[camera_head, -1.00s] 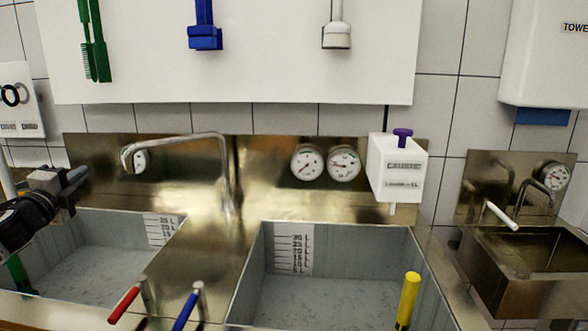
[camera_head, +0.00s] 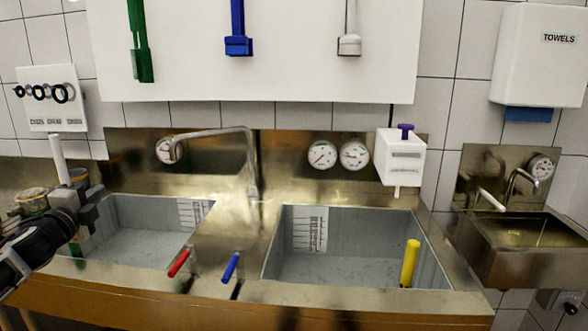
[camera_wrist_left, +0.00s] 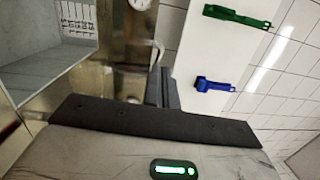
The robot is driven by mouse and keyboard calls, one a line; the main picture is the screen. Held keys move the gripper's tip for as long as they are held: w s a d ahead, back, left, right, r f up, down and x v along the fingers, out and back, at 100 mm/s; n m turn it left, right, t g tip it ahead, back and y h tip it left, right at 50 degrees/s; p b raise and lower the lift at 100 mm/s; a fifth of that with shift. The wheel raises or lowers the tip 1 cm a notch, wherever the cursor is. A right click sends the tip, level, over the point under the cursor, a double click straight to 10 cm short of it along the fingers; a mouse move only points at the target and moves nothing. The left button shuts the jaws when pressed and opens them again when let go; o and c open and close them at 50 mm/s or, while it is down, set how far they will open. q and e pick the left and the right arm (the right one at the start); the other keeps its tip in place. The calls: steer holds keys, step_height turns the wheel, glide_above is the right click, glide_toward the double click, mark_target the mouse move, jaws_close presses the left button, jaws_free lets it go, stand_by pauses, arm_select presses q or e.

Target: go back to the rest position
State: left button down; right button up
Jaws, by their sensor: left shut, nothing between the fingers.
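My left gripper (camera_head: 93,202) is at the left side of the head view, in front of the left basin's left edge. It is shut and empty. In the left wrist view its dark fingers (camera_wrist_left: 162,88) are together, with the steel sink wall and the white board behind them. My left arm comes in from the lower left. My right gripper is not in view.
The left basin (camera_head: 120,247) and right basin (camera_head: 300,268) are in front of me, with red (camera_head: 179,262) and blue (camera_head: 231,266) handles between them. A yellow handle (camera_head: 409,264) stands in the right basin. A tap (camera_head: 253,165) rises between the basins.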

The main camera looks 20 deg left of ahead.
arm_select(q)
steer(key=s+d+f+n+g+h, duration=0.1)
steer(key=s+d+f+n+g, duration=0.35)
steer(key=d+f, duration=0.7)
steer(key=s+d+f+n+g, duration=0.3)
steer(key=s+d+f, duration=0.2)
steer(key=d+f, duration=0.65)
steer(key=s+d+f+n+g+h, duration=0.3)
steer(key=s+d+n+g+h, duration=0.3)
steer(key=s+d, duration=1.3)
steer(key=w+d+f+t+h+b, duration=0.1)
steer(key=w+d+f+t+b, duration=0.2)
steer(key=w+f+b, duration=0.1)
steer(key=w+d+f+t+h+b, duration=0.1)
steer(key=w+d+f+t+b, duration=0.2)
steer(key=f+b, duration=0.3)
step_height(320, 180, down, 4)
steer(key=shift+w+d+r+m, duration=0.2)
steer(key=shift+w+d+m, duration=0.1)
steer(key=shift+w+m, duration=0.15)
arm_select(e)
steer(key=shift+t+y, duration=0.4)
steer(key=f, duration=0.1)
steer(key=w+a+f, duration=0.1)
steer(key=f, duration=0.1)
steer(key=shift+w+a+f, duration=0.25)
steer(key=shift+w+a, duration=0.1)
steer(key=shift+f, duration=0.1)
